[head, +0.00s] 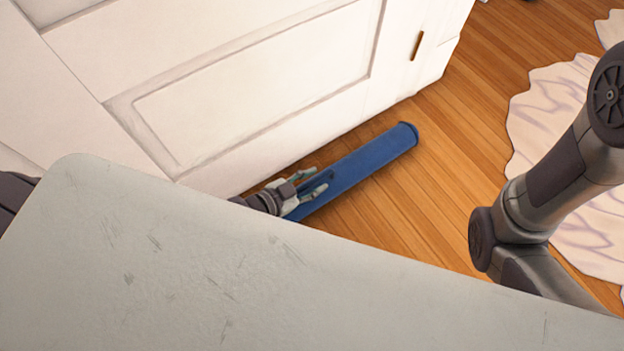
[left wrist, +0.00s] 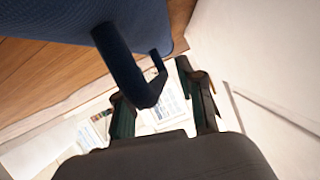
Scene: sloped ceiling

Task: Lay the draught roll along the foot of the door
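The blue draught roll (head: 362,166) shows in the head view just in front of the white panelled door (head: 255,90). It runs roughly parallel to the door's foot, with a strip of floor between. I cannot tell whether it rests fully on the floor. My left gripper (head: 318,187) is at its near end, which the grey surface partly hides. In the left wrist view the roll (left wrist: 60,18) has a dark blue loop handle (left wrist: 128,72). The handle reaches between the spread fingers of my left gripper (left wrist: 158,92), with a gap to the right finger. My right gripper is out of view.
A grey scuffed surface (head: 150,260) fills the lower left of the head view. A white, purple-veined rug (head: 550,110) lies at the right, partly behind my right arm. Wooden floor (head: 450,165) is clear between the roll and the rug.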

